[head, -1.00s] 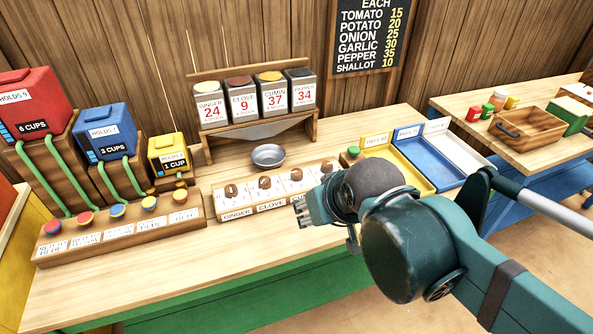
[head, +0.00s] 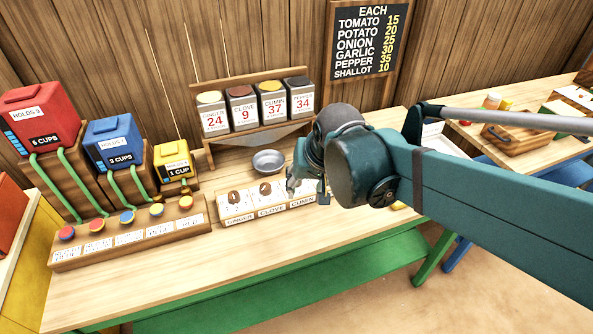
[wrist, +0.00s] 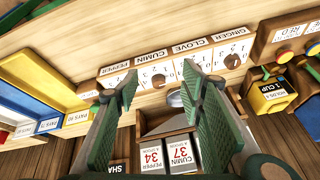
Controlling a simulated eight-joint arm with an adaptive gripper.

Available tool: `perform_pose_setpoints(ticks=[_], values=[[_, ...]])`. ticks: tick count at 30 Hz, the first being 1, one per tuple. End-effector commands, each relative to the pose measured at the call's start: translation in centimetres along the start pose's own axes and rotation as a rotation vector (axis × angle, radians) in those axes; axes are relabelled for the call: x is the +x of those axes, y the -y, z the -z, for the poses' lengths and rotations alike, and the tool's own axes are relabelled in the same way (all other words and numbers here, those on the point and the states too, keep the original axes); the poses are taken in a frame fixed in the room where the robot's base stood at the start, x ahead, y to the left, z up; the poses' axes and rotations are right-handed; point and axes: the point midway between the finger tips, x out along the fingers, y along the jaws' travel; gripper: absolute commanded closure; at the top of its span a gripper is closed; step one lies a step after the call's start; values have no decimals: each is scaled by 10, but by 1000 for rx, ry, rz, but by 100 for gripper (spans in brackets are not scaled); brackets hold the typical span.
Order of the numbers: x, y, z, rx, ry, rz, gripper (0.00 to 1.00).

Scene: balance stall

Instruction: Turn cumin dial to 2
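The dial board (head: 222,211) lies on the stall table, with paper scales labelled ginger, clove and cumin. The cumin dial is hidden behind my gripper (head: 293,187) in the head view. The dial's setting is too small to read.
The ginger dial (head: 234,197) and clove dial (head: 265,188) are close on the left. A metal bowl (head: 268,162) stands behind the board, below the spice rack (head: 262,134). A button board (head: 130,247) lies to the left. The front table strip is clear.

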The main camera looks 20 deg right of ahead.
Motion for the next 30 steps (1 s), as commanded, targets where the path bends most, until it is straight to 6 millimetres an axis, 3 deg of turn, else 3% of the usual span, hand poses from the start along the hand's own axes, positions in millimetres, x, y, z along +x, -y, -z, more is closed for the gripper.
perform_pose_setpoints(ticks=[11,30], values=[[6,6,39,143,77,-26,61],[36,11,88,386,200,-90,61]])
